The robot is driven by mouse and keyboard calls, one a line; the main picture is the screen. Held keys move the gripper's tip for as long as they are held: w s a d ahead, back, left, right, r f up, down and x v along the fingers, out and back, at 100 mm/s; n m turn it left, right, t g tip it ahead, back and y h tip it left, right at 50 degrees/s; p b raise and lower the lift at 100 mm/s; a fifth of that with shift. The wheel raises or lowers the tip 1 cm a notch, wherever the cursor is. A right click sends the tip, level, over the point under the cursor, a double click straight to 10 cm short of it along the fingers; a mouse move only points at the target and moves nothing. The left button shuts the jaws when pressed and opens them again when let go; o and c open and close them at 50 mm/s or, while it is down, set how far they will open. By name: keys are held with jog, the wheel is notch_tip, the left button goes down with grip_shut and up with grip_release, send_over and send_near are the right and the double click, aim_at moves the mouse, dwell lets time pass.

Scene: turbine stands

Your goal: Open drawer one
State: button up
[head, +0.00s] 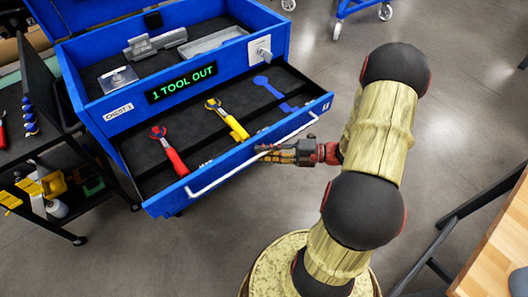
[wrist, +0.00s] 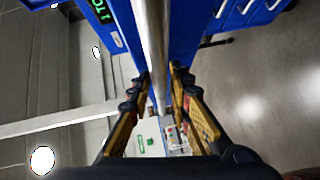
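The blue tool chest (head: 185,75) has a label "CHEST 1" and a green display reading "1 TOOL OUT". Its drawer (head: 150,205) is pulled out in the head view. In it lie a red-handled wrench (head: 171,156) and a yellow-handled wrench (head: 229,120); a blue tool-shaped mark (head: 270,91) shows at the right. The pale bar handle (head: 225,174) runs along the drawer front. My gripper (head: 268,151) is at the handle's middle. In the wrist view the handle (wrist: 152,40) passes between my gripper's fingers (wrist: 161,76), which close in on both its sides.
A black cart (head: 70,165) with yellow items stands left of the chest. A wooden tabletop (head: 500,260) is at the lower right. A blue wheeled stand (head: 355,8) is at the back.

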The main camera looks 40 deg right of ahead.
grip_shut()
dwell(0.6)
